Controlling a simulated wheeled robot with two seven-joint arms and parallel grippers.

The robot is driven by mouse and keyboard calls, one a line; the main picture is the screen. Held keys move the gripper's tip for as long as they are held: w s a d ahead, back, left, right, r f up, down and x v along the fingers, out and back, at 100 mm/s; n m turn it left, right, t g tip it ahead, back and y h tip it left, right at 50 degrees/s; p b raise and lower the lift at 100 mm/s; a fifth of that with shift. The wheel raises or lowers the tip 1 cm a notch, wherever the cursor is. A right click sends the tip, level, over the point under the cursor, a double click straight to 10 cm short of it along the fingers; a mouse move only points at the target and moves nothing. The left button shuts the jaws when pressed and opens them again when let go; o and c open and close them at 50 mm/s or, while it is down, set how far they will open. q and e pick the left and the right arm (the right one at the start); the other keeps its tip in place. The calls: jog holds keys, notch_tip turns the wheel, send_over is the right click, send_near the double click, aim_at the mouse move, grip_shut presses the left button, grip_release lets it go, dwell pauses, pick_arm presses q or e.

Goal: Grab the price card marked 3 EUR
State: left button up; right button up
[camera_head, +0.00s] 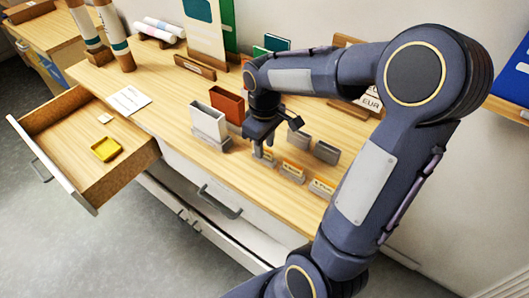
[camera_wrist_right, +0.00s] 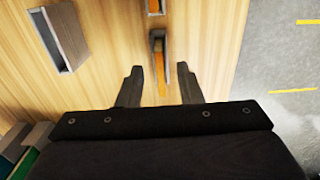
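Small price cards in low stands form a row near the table's front edge: one (camera_head: 264,155) by my right gripper, one in the middle (camera_head: 293,169) and one at the right end (camera_head: 321,186). Their print is too small to read, so I cannot tell which is marked 3 EUR. My right gripper (camera_head: 261,143) points down above the leftmost card of the row. In the right wrist view its fingers (camera_wrist_right: 159,88) are apart, with an orange-faced card in its stand (camera_wrist_right: 158,62) between and just beyond the tips. My left gripper is out of view.
White (camera_head: 208,124) and red (camera_head: 227,104) upright boxes stand left of the gripper. A grey holder (camera_head: 327,152) stands behind the row. A larger sign reading EUR (camera_head: 371,103) is behind my arm. An open drawer (camera_head: 88,195) with a yellow tray (camera_head: 106,149) juts out left.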

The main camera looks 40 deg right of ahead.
grip_shut()
dwell(0.5)
